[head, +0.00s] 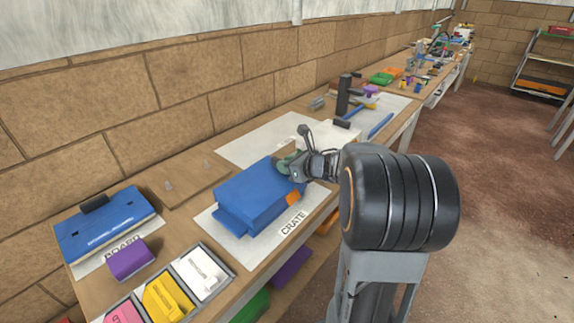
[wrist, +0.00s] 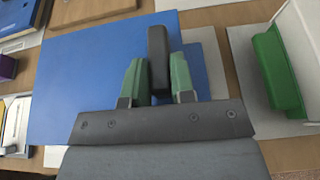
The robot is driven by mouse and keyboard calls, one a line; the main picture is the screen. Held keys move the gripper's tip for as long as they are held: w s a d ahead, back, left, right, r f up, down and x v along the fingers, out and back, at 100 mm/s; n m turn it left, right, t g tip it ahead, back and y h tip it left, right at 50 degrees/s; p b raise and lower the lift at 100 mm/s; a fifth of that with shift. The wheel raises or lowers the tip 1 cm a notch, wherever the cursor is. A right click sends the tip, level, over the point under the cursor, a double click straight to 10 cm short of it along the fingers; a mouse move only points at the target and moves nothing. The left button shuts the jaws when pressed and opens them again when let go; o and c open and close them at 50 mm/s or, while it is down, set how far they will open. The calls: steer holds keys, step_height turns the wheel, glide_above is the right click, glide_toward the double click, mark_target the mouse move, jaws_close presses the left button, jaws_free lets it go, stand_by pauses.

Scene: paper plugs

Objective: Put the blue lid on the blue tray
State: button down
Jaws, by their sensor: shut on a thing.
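The blue lid (head: 248,182) is a wide flat slab, seen over the blue tray (head: 236,225) on the white paper marked CRATE. In the head view their blues merge, so I cannot tell whether they touch. The tray's edge juts out below at the near left. In the wrist view the lid (wrist: 85,85) fills the left and middle, and a strip of blue, likely the tray (wrist: 208,68), shows at its right. My gripper (head: 288,165), with green fingers, is shut on the lid's black handle (wrist: 158,50); it also shows in the wrist view (wrist: 158,82).
A blue board (head: 110,222) with a black handle lies at the left. A purple block (head: 130,259) and a divided tray with white, yellow and pink items (head: 166,297) are in front. A black stand (head: 345,95) and blue bars lie beyond to the right. A green block (wrist: 275,72) is at the wrist view's right.

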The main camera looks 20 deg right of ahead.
steer(key=shift+f+b, duration=0.4)
steer(key=shift+b, duration=0.1)
stand_by(0.3)
steer(key=c, duration=0.9)
jaws_free()
steer(key=p+v, duration=0.1)
steer(key=v, duration=1.2)
steer(key=shift+s+d+r, duration=0.1)
steer(key=shift+s+d, duration=0.05)
steer(key=shift+s, duration=0.2)
